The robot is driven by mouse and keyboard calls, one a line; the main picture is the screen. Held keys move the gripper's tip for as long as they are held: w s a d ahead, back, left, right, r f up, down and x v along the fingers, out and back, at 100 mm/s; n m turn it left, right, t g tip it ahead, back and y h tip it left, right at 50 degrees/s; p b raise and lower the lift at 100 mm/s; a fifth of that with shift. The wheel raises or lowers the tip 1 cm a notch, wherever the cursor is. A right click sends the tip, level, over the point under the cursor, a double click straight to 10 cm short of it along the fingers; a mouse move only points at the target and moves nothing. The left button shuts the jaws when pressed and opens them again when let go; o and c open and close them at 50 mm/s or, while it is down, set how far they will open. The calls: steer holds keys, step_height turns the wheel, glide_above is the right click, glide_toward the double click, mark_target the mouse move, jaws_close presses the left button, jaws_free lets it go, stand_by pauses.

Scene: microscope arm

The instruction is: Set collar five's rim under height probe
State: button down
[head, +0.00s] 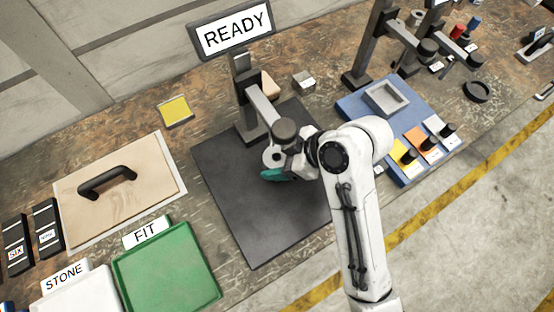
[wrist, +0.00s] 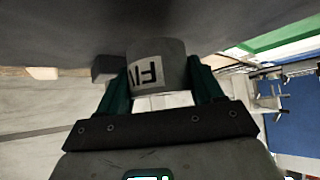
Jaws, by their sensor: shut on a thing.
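Collar five is a grey cylinder with a white label, partly readable as "FIV" and upside down, in the wrist view (wrist: 172,52). My gripper (wrist: 160,75) is shut on it, with a teal finger on each side. In the head view, my gripper (head: 275,172) is over the dark mat, and the collar's pale end with a dark hole (head: 273,157) shows beside the teal finger. The height probe (head: 285,131) is a dark cylinder on a stand's arm, close to the collar in the picture. The exact gap between them and the probe's tip are hidden.
The probe's stand (head: 248,98) rises at the mat's (head: 236,205) back edge, below a READY sign (head: 233,32). A green FIT tray (head: 166,270) and white STONE tray (head: 78,296) are front left. A blue board (head: 412,112) stands right. The mat's front is clear.

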steer(key=shift+f, duration=1.15)
steer(key=shift+c, duration=0.8)
jaws_free()
steer(key=shift+f, duration=0.2)
steer(key=shift+d+r, duration=0.1)
steer(key=shift+r, duration=0.15)
steer(key=v, duration=1.1)
steer(key=shift+d+r, duration=0.25)
steer(key=shift+d, duration=0.05)
